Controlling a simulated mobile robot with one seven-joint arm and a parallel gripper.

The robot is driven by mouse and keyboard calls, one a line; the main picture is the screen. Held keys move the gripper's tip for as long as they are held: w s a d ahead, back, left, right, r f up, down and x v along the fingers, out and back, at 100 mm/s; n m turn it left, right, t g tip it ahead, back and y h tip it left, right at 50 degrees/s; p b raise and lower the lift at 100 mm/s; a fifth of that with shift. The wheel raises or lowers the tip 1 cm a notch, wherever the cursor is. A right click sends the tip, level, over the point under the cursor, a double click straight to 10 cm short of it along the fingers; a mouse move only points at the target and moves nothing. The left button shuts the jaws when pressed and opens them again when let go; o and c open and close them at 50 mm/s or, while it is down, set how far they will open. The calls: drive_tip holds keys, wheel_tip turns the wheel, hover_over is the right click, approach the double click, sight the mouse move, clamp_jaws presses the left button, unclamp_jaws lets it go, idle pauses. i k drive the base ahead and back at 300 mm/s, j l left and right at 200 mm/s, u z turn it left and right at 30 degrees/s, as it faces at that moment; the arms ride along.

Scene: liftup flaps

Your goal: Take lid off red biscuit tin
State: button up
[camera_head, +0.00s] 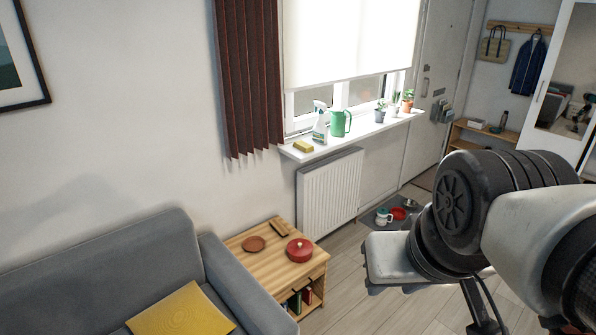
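A round red tin (299,250) with a lid on it and a small knob on top stands on the right part of a wooden side table (262,262). The lid appears to be on the tin. My arm fills the right side of the view. The gripper's fingers cannot be made out, so its opening and any contents are hidden. The visible part of my arm is to the right of the tin and apart from it.
A brown round dish (254,244) and a small wooden item (279,227) share the tabletop. A grey sofa (130,268) adjoins the table on the left. A radiator (330,192) is behind it, under a windowsill with plants. Open floor (345,285) lies to the right.

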sight(297, 247)
drive_tip(key=i+l, duration=0.15)
drive_tip(key=l, duration=0.2)
drive_tip(key=i+l+u, duration=0.15)
drive_tip(key=l, duration=0.2)
drive_tip(key=i+l, duration=0.15)
drive_tip(key=l, duration=0.2)
drive_tip(key=i+l+u, duration=0.4)
drive_tip(key=i+l, duration=0.45)
drive_tip(key=i+u, duration=0.1)
drive_tip(key=i, duration=0.4)
drive_tip(key=i+l+u, duration=0.15)
drive_tip(key=i, duration=0.4)
